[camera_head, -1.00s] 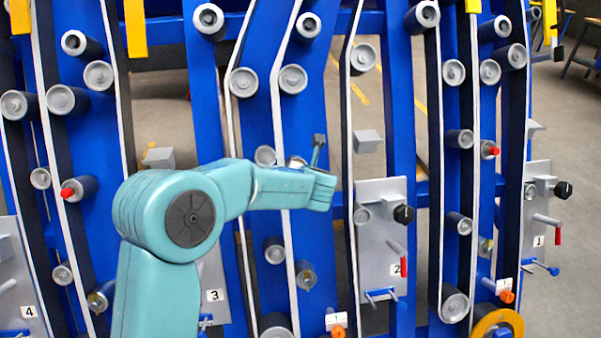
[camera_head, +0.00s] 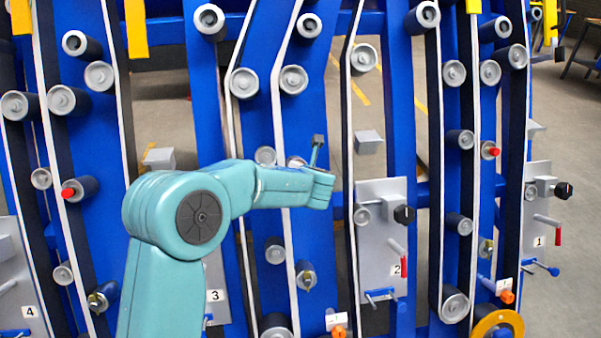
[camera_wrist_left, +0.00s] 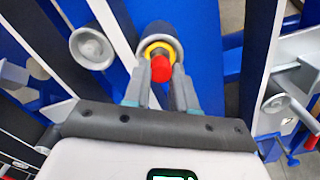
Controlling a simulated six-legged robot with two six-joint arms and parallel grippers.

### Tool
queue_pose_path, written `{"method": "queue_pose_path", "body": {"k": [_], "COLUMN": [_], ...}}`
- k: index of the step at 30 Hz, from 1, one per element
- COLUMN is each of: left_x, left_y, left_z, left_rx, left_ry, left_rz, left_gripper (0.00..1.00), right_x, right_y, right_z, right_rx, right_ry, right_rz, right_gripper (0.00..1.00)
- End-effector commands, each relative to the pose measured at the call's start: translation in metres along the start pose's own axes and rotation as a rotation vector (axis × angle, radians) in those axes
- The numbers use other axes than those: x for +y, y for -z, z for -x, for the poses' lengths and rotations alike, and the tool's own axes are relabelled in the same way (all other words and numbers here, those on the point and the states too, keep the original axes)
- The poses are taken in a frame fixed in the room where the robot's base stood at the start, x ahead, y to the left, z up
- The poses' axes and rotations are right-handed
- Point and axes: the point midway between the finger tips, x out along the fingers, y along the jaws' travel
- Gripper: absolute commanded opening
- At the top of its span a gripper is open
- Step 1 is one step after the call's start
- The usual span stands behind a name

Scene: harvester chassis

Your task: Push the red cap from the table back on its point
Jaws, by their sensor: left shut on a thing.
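In the left wrist view, my left gripper (camera_wrist_left: 160,76) is shut on a small red cap (camera_wrist_left: 161,69), held between its two grey fingertips. The cap is in front of the end of a grey roller (camera_wrist_left: 160,38) with a yellow ring (camera_wrist_left: 151,47) around its middle. The cap overlaps the ring in the picture; I cannot tell whether it touches or sits on the point behind it. In the head view, my teal left arm reaches to the middle of the chassis and hides the gripper and cap. My right gripper is in neither view.
The blue chassis (camera_head: 398,80) carries many grey rollers and white belts. Other red caps sit on rollers at left (camera_head: 69,193) and right (camera_head: 490,151). A grey panel marked 2 (camera_head: 380,240) with a black knob (camera_head: 404,214) stands right of my arm.

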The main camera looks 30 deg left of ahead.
Motion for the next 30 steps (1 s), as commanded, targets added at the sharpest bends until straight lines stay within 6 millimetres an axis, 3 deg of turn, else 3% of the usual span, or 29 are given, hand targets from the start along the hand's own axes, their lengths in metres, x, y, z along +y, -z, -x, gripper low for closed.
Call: {"method": "queue_pose_path", "body": {"k": [8,9,11,23,30], "left_x": [0.0,0.0,0.0,0.0,0.0], "left_y": [0.001,0.001,0.001,-0.001,-0.001], "left_z": [-0.007,-0.007,-0.007,0.002,0.056], "left_rx": [0.001,0.001,0.001,-0.002,-0.004], "left_ry": [-0.001,-0.001,-0.001,0.001,0.003], "left_rz": [-0.001,-0.001,-0.001,0.001,-0.002], "left_gripper": [0.0,0.36,0.55,0.56,0.56], "right_x": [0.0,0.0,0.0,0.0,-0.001], "right_y": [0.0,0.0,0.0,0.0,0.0], "right_z": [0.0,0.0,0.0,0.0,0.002], "right_rx": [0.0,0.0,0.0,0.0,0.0], "right_ry": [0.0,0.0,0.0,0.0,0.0], "right_rz": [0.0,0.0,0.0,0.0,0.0], "right_gripper": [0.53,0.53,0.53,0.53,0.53]}}
